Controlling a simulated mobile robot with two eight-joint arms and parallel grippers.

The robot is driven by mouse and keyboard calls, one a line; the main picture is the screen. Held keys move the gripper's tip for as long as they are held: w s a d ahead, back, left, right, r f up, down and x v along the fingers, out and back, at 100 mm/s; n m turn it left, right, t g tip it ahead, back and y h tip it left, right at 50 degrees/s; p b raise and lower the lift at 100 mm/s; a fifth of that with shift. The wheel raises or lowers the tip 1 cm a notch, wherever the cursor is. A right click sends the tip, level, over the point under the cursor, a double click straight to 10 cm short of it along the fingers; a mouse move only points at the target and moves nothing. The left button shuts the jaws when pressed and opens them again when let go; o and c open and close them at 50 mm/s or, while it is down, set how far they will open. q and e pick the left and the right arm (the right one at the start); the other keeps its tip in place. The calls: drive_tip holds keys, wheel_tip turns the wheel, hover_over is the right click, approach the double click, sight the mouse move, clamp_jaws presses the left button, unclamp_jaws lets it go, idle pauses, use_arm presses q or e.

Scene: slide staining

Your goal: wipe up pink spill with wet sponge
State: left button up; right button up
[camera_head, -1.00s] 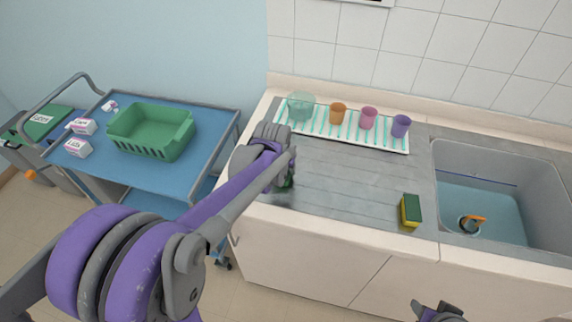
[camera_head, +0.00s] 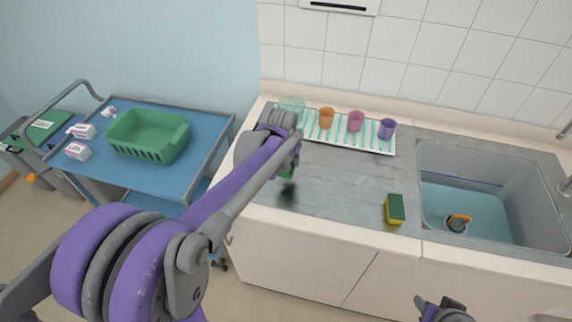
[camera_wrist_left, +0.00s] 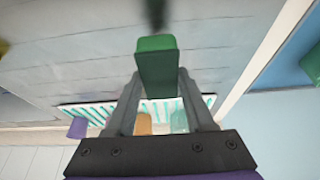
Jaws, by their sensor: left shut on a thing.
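My left gripper (camera_wrist_left: 156,85) is shut on a dark green block (camera_wrist_left: 157,72), which could be a sponge. In the head view the block (camera_head: 286,177) shows below the gripper, held a little above the left part of the grey drainboard (camera_head: 335,185), with a dark shadow under it. A yellow sponge with a green top (camera_head: 395,209) lies on the drainboard near the sink. No pink spill shows; my left arm covers part of the counter. My right gripper (camera_head: 442,309) is at the bottom edge, and its jaw state is unclear.
A striped white mat (camera_head: 341,142) at the back holds a clear beaker (camera_head: 291,106) and orange (camera_head: 326,118), pink (camera_head: 356,121) and purple (camera_head: 387,129) cups. The sink (camera_head: 480,195) is right. A blue trolley (camera_head: 190,178) with a green basket (camera_head: 145,133) stands left.

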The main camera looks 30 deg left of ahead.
use_arm(q)
drive_tip(key=shift+r+p, duration=0.45)
drive_tip(key=shift+r, duration=0.85)
use_arm(e)
drive_tip(key=shift+r, duration=0.85)
